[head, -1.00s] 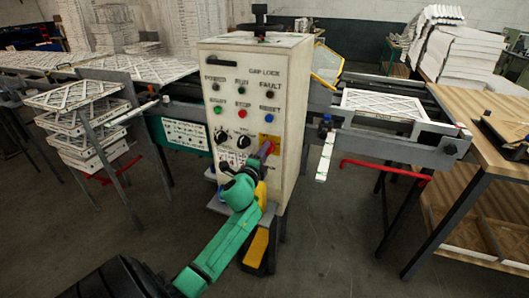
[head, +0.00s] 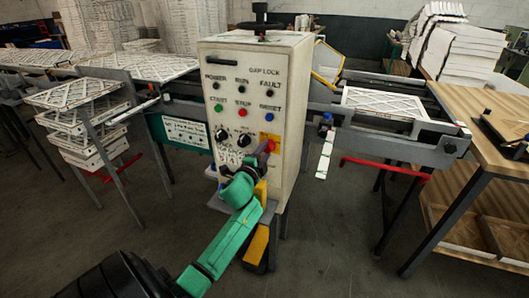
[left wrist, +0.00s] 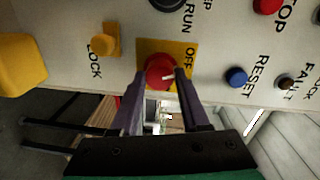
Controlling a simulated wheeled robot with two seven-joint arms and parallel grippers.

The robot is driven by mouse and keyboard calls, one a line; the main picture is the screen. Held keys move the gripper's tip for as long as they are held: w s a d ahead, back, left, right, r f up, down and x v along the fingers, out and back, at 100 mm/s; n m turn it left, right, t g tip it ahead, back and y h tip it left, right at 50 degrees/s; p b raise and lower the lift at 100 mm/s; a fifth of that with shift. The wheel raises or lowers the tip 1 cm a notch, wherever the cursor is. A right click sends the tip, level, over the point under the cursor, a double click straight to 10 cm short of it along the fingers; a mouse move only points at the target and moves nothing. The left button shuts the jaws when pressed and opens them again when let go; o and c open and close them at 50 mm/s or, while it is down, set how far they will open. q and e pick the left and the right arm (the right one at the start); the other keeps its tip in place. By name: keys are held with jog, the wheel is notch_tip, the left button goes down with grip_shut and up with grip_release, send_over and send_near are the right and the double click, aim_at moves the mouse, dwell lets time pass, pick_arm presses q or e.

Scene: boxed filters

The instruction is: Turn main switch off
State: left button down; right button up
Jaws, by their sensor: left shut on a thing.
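The main switch (left wrist: 158,68) is a red round knob with a white pointer mark, on a yellow plate with the word OFF beside it. In the left wrist view the mark points right, roughly towards the OFF side. In the head view the knob (head: 271,146) sits low on the right of the cream control box (head: 288,95). My left gripper (left wrist: 158,76) has its purple fingers on either side of the knob, shut on it. It also shows in the head view (head: 267,148), partly covering the knob and plate. My right gripper is not in view.
Blue RESET (left wrist: 236,77) and black FAULT (left wrist: 285,82) buttons are close to the knob, and a yellow LOCK part (left wrist: 106,40) is on its other side. A conveyor with a white filter (head: 383,104) is right of the box. Stacked filters (head: 82,120) stand left.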

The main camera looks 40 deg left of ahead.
pick_arm(q)
jog(key=shift+c, duration=2)
grip_release()
jog(key=f+b+v, duration=0.1)
jog(key=b+v, duration=0.1)
jog(key=v, duration=1.2)
jog(key=shift+s+r, duration=0.3)
jog(key=shift+r, duration=0.2)
jog(key=shift+d, duration=0.1)
